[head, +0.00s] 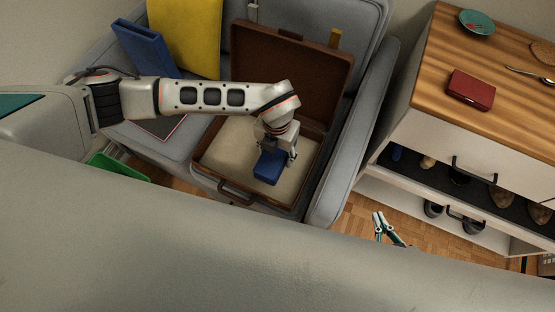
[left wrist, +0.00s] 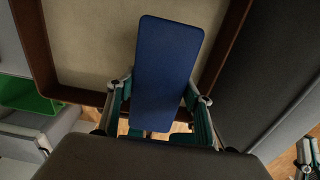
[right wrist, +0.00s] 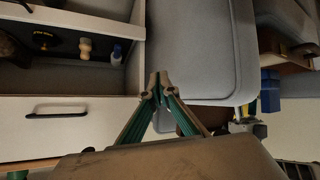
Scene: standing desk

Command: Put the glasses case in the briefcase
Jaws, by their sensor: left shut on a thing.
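The blue glasses case (head: 269,167) is held in my left gripper (head: 275,152), which is shut on it. In the left wrist view the case (left wrist: 167,70) sits between the two fingers and stands over the beige lining. The brown briefcase (head: 240,192) lies open on the grey sofa, its lid raised at the back. The case is over the briefcase's open bottom half; I cannot tell whether it touches the lining. My right gripper (head: 383,222) is empty, its fingertips together, low between the sofa and the cabinet; it also shows in the right wrist view (right wrist: 158,84).
The grey sofa arm (head: 358,130) borders the briefcase on the right. A yellow cushion (head: 186,35) and a blue object (head: 145,47) are at the back left.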

